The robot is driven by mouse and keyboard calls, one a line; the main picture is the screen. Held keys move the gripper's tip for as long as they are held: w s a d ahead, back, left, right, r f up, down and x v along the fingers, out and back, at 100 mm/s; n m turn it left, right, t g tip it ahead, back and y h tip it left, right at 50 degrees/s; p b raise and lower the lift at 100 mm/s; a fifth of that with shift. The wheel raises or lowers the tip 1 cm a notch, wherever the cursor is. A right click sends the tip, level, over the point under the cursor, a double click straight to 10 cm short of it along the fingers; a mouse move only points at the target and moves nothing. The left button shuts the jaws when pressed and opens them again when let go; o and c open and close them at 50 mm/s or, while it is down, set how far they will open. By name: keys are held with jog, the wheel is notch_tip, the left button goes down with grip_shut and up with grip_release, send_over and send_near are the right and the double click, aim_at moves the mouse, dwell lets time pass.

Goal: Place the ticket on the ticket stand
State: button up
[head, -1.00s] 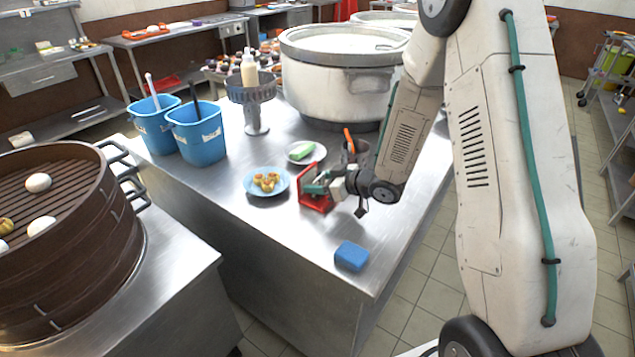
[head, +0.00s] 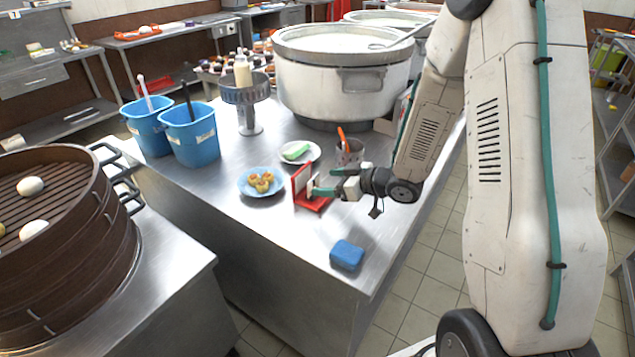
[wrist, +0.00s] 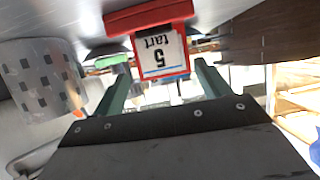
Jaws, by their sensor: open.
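The ticket (wrist: 160,52) is a white card reading "5 tart", upside down in the wrist view. It rests against the upright back of the red ticket stand (wrist: 150,14), with red showing around its edges. In the head view the red stand (head: 299,183) stands on the steel counter. My gripper (head: 322,183) is just right of the stand, facing it. In the wrist view the green fingers of my gripper (wrist: 161,72) are spread to either side of the ticket with a gap from it. They hold nothing.
A plate of tarts (head: 262,184) is left of the stand, and a plate with a green block (head: 296,152) is behind it. A metal cup (head: 350,156) stands close behind my gripper. A blue sponge (head: 347,254) lies near the front edge, with clear counter around it.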

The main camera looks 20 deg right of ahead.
jog(key=s+d+r+m+h, duration=0.4)
jog(key=s+d+r+h, duration=0.2)
jog(key=d+r+h, duration=0.55)
jog(key=s+a+r+m+g+y, duration=0.1)
jog(key=s+a+r+g, duration=0.2)
jog(key=s, duration=0.6)
jog(key=s+a+r+m+g+y, duration=0.1)
jog(key=s+a+r+g, duration=0.2)
jog(key=s, duration=0.6)
jog(key=s+a+r+m+g+y, duration=0.1)
jog(key=s+a+r+g, duration=0.2)
jog(key=s, duration=0.7)
jog(key=a+r, duration=0.1)
jog(key=a, duration=0.1)
jog(key=shift+a+m, duration=0.3)
jog(key=shift+m, duration=0.1)
